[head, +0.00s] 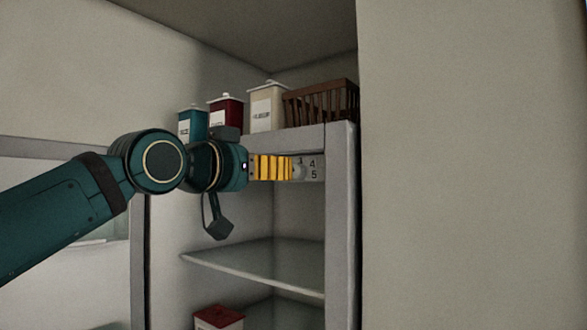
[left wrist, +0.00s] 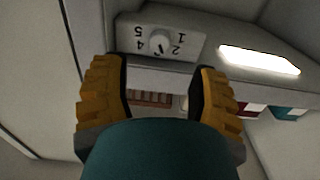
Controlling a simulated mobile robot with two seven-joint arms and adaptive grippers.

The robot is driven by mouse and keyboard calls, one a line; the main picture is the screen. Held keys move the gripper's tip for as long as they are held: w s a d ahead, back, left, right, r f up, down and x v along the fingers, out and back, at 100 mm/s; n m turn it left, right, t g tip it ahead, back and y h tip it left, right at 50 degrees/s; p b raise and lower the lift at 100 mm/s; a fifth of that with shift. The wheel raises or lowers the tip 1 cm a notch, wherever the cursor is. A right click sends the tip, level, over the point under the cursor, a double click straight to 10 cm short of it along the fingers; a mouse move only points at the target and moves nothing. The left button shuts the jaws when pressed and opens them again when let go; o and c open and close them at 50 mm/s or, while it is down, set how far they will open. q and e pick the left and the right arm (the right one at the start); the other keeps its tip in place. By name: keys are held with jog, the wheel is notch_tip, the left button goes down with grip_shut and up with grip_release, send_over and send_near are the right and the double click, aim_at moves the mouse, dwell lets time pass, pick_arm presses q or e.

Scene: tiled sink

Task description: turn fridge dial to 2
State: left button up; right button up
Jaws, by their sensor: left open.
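The fridge dial is a round pale knob (left wrist: 160,42) on a light panel, upside down at the top of the left wrist view. The figures 1, 2, 4 and 5 show around it; I cannot tell which one it points to. In the head view the knob (head: 299,170) is partly hidden behind my yellow fingers, with 4 and 5 visible on its right. My left gripper (head: 288,168) is open at the dial panel. In the left wrist view its fingers (left wrist: 160,75) are spread, with the knob beyond the gap between them. My right gripper is not in view.
The fridge (head: 341,220) stands open, with a glass shelf (head: 255,262) below my gripper and a red-lidded container (head: 218,318) lower down. Canisters (head: 266,108) and a brown basket (head: 320,103) stand on top. A lit lamp (left wrist: 258,60) is beside the dial panel.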

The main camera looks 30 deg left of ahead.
aim_at(297, 172)
pick_arm(q)
jog(key=w+p, duration=0.1)
jog(key=w, duration=0.6)
jog(key=shift+w+d+p, duration=0.3)
jog(key=shift+w+p, duration=0.1)
grip_shut()
